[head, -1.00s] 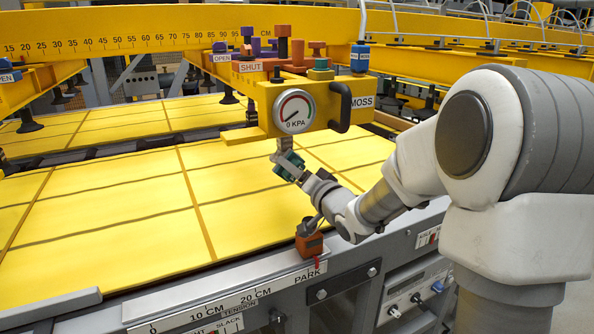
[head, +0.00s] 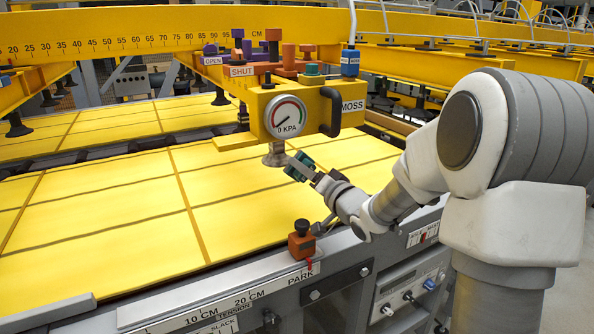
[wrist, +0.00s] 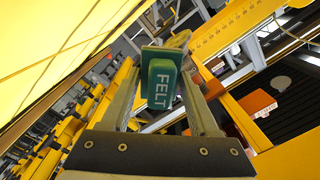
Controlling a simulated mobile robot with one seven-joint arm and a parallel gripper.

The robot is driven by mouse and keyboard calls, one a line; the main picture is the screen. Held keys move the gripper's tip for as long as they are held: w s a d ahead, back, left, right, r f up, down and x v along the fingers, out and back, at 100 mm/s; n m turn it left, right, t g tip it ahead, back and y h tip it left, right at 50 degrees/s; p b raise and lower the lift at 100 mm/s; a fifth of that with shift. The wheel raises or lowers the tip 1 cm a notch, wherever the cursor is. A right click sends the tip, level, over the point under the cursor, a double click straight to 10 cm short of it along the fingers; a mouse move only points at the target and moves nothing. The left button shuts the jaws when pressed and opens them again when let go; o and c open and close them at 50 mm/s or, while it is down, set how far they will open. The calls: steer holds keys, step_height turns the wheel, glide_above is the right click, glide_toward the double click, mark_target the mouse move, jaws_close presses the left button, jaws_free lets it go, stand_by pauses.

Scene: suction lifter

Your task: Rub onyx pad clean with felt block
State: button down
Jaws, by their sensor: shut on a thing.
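The felt block is a teal block labelled FELT (wrist: 162,83); it also shows in the head view (head: 300,166). My gripper (wrist: 160,98) is shut on it, with a finger on each side. In the head view my gripper (head: 306,172) is just right of a greyish, dull suction pad (head: 274,156). That pad hangs below the yellow MOSS box with the 0 KPA gauge (head: 286,117). The block is close to the pad's right side; I cannot tell if they touch. No onyx label is readable. Black suction pads (head: 18,127) hang from the beam at left.
Yellow panels (head: 100,215) lie flat below the pads. An orange knob block (head: 303,243) stands on the PARK rail (head: 230,300) in front. OPEN and SHUT levers and a black handle (head: 331,112) stick out around the gauge box.

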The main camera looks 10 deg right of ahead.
steer(key=shift+a+v, duration=0.2)
steer(key=shift+v, duration=0.9)
steer(key=shift+a+v, duration=0.2)
steer(key=shift+v, duration=0.95)
steer(key=shift+s, duration=0.15)
steer(key=v, duration=0.3)
steer(key=shift+a+p, duration=0.1)
steer(key=shift+p, duration=0.3)
steer(key=shift+s, duration=0.15)
